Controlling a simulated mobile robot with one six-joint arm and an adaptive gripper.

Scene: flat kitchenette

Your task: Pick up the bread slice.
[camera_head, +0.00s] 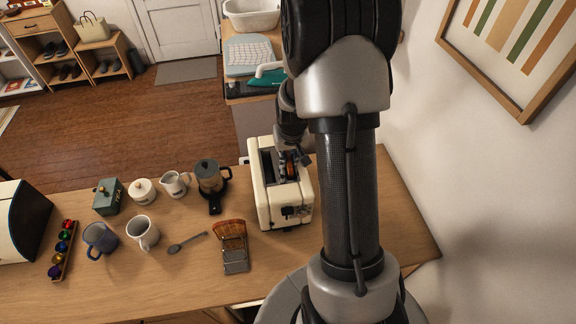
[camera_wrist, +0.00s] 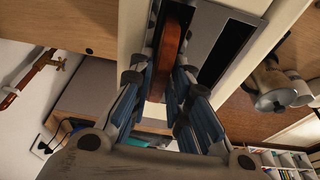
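A brown bread slice (camera_wrist: 172,45) stands on edge in one slot of the cream toaster (camera_head: 262,200). In the head view the slice (camera_head: 290,163) is partly hidden by my gripper (camera_head: 293,157). In the wrist view the fingers of my gripper (camera_wrist: 160,88) lie on either side of the slice's upper part, close to its faces. I cannot tell whether both pads touch it. The other toaster slot (camera_wrist: 228,52) looks dark and empty. More brown bread (camera_head: 229,231) is at a small metal rack (camera_head: 236,261) left of the toaster.
On the wooden counter (camera_head: 180,290), a coffee maker (camera_head: 209,178), creamer (camera_head: 174,185), mugs (camera_head: 143,232), spoon (camera_head: 187,243) and green box (camera_head: 108,196) stand left of the toaster. A bread box (camera_head: 20,225) is at far left. The wall (camera_head: 440,170) is to the right.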

